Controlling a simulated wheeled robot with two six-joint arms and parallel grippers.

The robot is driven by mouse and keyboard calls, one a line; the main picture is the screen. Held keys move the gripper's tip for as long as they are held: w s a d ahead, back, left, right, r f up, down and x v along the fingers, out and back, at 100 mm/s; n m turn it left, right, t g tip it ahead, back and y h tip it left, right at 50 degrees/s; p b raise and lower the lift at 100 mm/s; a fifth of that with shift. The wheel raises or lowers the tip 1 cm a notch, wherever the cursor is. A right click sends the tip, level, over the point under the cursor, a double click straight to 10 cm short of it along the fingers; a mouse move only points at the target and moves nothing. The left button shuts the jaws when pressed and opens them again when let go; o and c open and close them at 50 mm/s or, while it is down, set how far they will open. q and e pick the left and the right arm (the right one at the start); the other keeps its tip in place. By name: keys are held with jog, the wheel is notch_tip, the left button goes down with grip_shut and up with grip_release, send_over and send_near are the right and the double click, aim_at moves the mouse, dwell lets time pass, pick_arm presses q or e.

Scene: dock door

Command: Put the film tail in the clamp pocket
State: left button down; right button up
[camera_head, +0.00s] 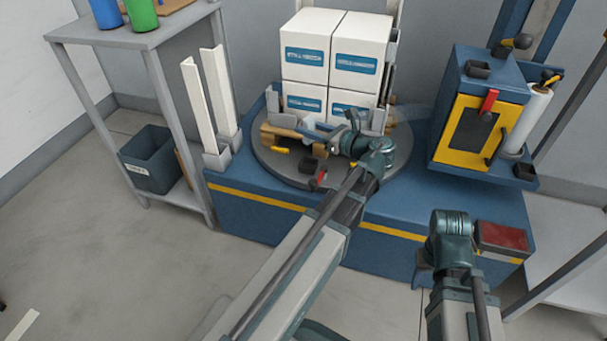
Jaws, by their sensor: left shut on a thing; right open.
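My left gripper (338,128) reaches over the turntable (288,172) to the front of the carton stack. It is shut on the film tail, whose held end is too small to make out. A faint, pale film (408,112) spans from near this gripper towards the blue film carriage. A dark clamp block with a red lever (318,180) sits at the turntable's front edge, below and left of the gripper and apart from it. Its pocket cannot be made out. My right gripper (424,268) is open, low in front of the blue base, partly hidden by its wrist.
White cartons (305,60) stand on a wooden pallet (270,133). The blue carriage (448,135) with a yellow door and the white film roll (530,115) stand right. White corner posts (205,105) stand left. A red pad (502,238) lies near my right arm.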

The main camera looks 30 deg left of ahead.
pick_arm(q)
jog(key=shift+f+b, duration=5.1)
jog(key=shift+r, duration=0.15)
jog(key=c, duration=0.5)
grip_release()
jog(key=p+v, duration=0.2)
jog(key=v, duration=1)
jog(key=shift+s, duration=0.1)
